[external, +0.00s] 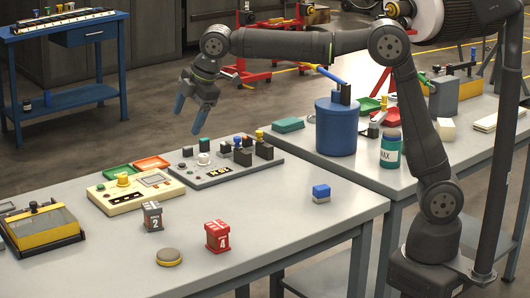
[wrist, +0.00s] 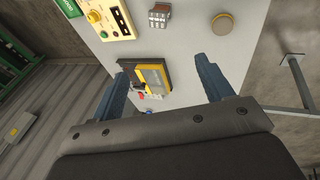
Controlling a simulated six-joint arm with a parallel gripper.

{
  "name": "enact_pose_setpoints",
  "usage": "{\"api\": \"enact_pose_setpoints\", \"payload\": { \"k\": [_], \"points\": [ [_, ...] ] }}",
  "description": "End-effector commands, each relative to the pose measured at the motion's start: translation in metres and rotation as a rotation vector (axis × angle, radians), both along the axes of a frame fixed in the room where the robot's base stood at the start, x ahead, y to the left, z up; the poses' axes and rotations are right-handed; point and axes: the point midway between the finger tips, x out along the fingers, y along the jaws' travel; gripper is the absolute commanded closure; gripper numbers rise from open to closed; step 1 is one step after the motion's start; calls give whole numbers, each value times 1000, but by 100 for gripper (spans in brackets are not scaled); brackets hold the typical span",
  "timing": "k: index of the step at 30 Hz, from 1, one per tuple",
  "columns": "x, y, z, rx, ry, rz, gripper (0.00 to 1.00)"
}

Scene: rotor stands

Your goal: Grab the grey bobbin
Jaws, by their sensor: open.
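A small grey block marked 2 (external: 153,217), with a darker top, stands on the near bench; it also shows at the top of the wrist view (wrist: 160,15). It is the grey loose piece I see, but I cannot tell for sure that it is the bobbin. My gripper (external: 189,116) is open and empty, high above the far side of the near bench and pointing down. In the wrist view its two blue fingers (wrist: 161,60) are wide apart, with nothing between them. The gripper is well clear of the grey block.
A cream panel (external: 136,191), a grey panel (external: 226,162) and a yellow-black box (external: 42,230) line the bench. The bench's front right is clear.

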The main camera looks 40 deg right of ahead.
Motion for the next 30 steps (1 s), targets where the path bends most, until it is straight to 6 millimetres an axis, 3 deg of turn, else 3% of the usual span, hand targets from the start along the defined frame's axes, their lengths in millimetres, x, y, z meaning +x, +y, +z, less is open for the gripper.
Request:
{"api": "enact_pose_setpoints", "payload": {
  "k": [4,7,15,19,26,30],
  "points": [
    [1,0,-1,0,3,-1,27],
    [10,2,-14,8,30,-18,27],
    [67,9,-100,83,225,-135,27],
    [88,9,-132,119,297,-183,27],
    [99,11,-160,142,341,-211,27],
    [100,19,-186,141,341,-210,27]
  ]
}}
